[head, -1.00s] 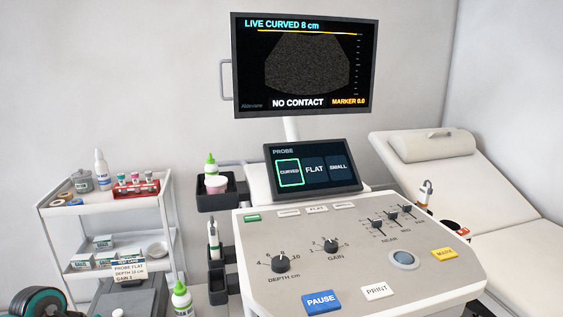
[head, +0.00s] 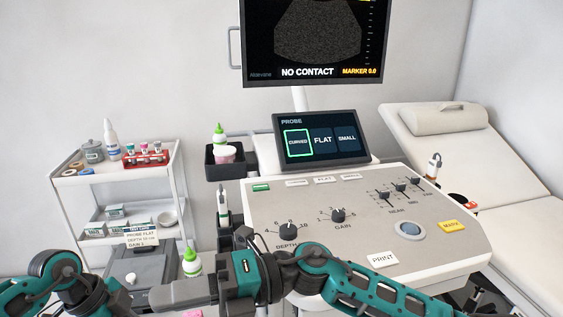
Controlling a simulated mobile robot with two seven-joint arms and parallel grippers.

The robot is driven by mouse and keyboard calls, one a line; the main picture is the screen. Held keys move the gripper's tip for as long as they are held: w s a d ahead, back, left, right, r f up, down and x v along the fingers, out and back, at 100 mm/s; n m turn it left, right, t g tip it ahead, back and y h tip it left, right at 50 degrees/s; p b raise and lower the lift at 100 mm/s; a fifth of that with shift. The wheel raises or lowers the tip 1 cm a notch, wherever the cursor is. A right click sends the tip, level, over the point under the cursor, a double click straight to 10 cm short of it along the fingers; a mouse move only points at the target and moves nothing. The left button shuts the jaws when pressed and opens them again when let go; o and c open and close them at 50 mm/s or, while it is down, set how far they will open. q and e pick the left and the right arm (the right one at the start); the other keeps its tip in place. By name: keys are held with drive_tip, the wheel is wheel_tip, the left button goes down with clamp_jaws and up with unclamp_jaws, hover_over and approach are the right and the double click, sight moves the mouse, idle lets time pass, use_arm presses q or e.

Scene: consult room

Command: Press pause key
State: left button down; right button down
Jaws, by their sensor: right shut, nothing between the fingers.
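The ultrasound console (head: 370,230) stands in the middle with its sloping key panel. The blue PAUSE key is hidden behind my right arm, which crosses the panel's front edge. The white PRINT key (head: 383,260) and yellow MARK key (head: 451,226) show beyond the arm. My right gripper (head: 155,298) points left, off the panel's left side, low in the picture. It is shut and empty, apart from any key. My left arm shows at the bottom left, but its gripper fingers do not show.
The monitor (head: 312,40) reads NO CONTACT. The probe screen (head: 321,139) has CURVED outlined in green. A green-capped bottle (head: 191,263) stands close behind my right gripper. A white trolley (head: 68,180) with supplies is at left, an exam couch (head: 470,150) at right.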

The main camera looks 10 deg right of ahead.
drive_tip(key=w+d+f+n+t+h, duration=0.1)
drive_tip(key=w+d+n+h, duration=0.4)
drive_tip(key=d+h, duration=0.6)
drive_tip(key=w+d+n+t+h, duration=0.15)
drive_tip(key=w+d+h, duration=0.55)
drive_tip(key=d, duration=0.8)
drive_tip(key=shift+n+h, duration=0.25)
drive_tip(key=shift+h, duration=0.05)
drive_tip(key=shift+s+a+f, duration=0.1)
drive_tip(key=shift+s+f, duration=0.05)
drive_tip(key=shift+f, duration=0.9)
drive_tip(key=shift+s+a+f, duration=0.1)
drive_tip(key=shift+s+f, duration=0.1)
drive_tip(key=shift+f, duration=0.9)
drive_tip(key=shift+s+f, duration=0.15)
drive_tip(key=shift+f, duration=0.9)
drive_tip(key=shift+f, duration=0.8)
drive_tip(key=shift+r, duration=3.55)
